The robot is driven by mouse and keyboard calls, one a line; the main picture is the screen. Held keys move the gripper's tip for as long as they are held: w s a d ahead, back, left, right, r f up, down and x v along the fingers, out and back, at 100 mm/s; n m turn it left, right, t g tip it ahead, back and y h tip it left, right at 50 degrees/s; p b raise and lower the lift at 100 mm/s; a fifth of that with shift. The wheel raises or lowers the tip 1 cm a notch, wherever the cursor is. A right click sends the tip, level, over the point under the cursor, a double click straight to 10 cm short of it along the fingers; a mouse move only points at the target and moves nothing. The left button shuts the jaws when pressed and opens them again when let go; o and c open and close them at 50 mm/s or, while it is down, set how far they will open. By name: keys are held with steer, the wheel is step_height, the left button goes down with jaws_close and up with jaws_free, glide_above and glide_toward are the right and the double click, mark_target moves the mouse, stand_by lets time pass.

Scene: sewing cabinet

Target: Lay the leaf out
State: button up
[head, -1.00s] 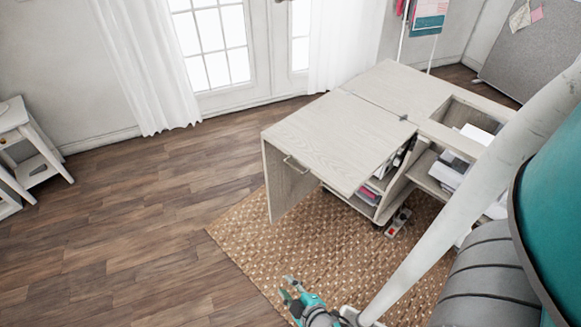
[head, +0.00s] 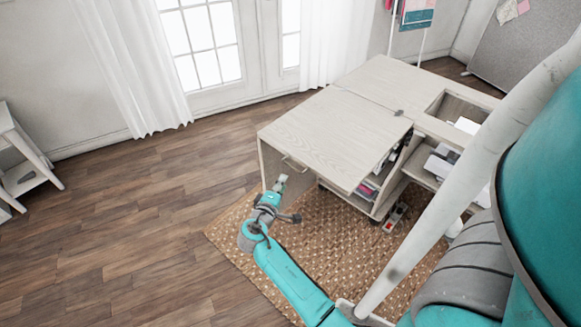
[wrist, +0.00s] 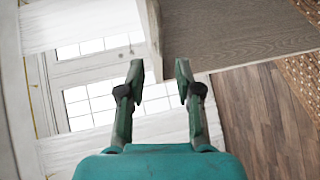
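The sewing cabinet (head: 383,77) has a pale wood top. Its leaf (head: 325,125) extends from the hinge line toward the front left and looks about level with the top. An upright wood panel (head: 270,160) stands beneath the leaf's outer left end. My gripper (head: 281,181) is in front of this panel, below the leaf edge, and hides part of it. In the wrist view my gripper (wrist: 160,72) is open and empty, with a grey-brown wood surface (wrist: 235,30) beyond it.
A woven rug (head: 330,240) lies under the cabinet. Open shelves (head: 437,172) hold papers, and a red-and-white object (head: 394,217) lies by the cabinet's base. A white side table (head: 25,155) stands at far left. The floor (head: 130,220) between is clear.

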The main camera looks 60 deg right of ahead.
mark_target(292, 167)
steer(key=x, duration=1)
steer(key=shift+w+d, duration=0.1)
steer(key=shift+d, duration=0.25)
jaws_close()
